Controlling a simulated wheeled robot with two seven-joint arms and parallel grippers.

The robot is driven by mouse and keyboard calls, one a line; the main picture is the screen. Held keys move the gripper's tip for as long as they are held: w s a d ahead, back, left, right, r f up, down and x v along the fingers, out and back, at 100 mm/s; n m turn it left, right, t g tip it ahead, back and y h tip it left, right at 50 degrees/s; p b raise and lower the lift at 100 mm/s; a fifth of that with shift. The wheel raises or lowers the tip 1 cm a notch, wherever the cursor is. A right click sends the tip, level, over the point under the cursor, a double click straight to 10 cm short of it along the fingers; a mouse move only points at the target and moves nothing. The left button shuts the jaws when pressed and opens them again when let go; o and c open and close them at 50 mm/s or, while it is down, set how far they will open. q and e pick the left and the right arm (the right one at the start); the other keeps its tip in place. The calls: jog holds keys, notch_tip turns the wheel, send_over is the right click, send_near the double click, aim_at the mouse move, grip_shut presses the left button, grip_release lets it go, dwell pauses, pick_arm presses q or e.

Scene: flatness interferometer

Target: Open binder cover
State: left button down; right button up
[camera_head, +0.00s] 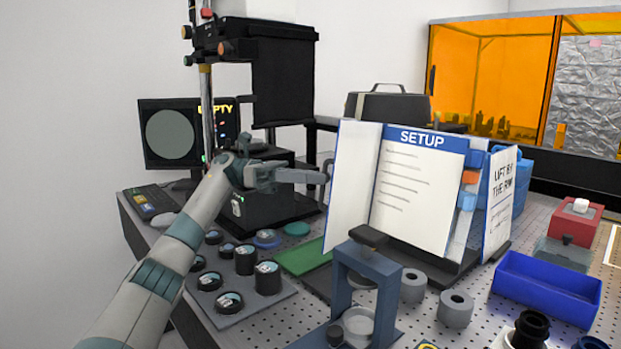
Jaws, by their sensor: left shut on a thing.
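The binder stands upright on a dark stand, spread open, with a white page headed SETUP (418,190) facing me. Its white left cover panel (352,185) angles off to the left of that page. My left gripper (322,177) reaches in from the left at the outer edge of this panel. Its fingers look closed on that edge, though the contact is small in the picture. A narrower panel (499,195) with large lettering stands at the right, with orange and blue tabs beside it. My right gripper is not in view.
A blue-grey frame fixture (365,285) stands in front of the binder. A blue open bin (547,288) and grey rings (456,308) are to the right. Several black lens mounts sit on a grey tray (240,300) near my left arm. A tall instrument (262,190) stands behind.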

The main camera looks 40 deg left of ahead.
pick_arm(q)
jog(key=shift+w+r, duration=0.2)
jog(key=shift+w, duration=0.15)
jog(key=c, duration=1.8)
grip_release()
jog(key=shift+w+d+f, duration=0.1)
jog(key=shift+w+d, duration=0.1)
jog(key=shift+w, duration=0.1)
jog(key=shift+c, duration=0.2)
jog(key=shift+w+d+f, duration=0.2)
jog(key=shift+w, duration=0.2)
jog(key=shift+d, duration=0.1)
jog(key=shift+s+r, duration=0.1)
jog(key=shift+s, duration=0.1)
jog(key=shift+a, duration=0.2)
jog(key=shift+s, duration=0.1)
jog(key=shift+a+f, duration=0.1)
jog(key=shift+f, duration=0.1)
